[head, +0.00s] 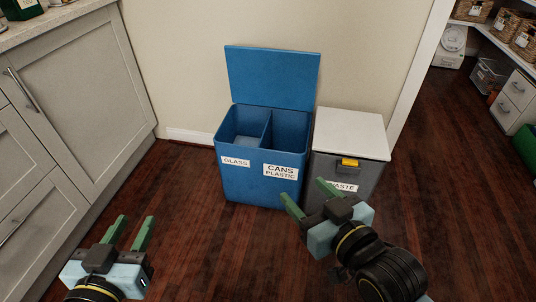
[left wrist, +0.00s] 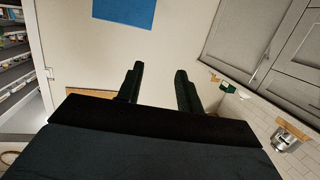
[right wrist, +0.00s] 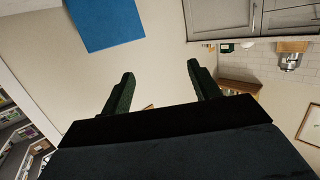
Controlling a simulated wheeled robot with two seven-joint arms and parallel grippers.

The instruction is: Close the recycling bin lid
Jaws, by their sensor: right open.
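The blue recycling bin (head: 238,181) stands on the floor against the wall, with labels reading GLASS and CANS PLASTIC. Its blue lid (head: 272,78) stands upright at the back, so the two compartments are open to view. A blue panel, seemingly the lid, shows at the top edge of the left wrist view (left wrist: 125,12) and of the right wrist view (right wrist: 104,24). My left gripper (head: 136,218) is open and empty, low and in front of the bin to the left. My right gripper (head: 302,190) is open and empty, in front of the bin's right side; contact is not clear.
A grey waste bin (head: 374,174) with a closed white lid (head: 350,133) stands close at the right of the recycling bin. Grey cabinets (head: 85,75) line the left. A doorway to shelves opens at the right. Wooden floor (head: 190,235) is free in front of the bins.

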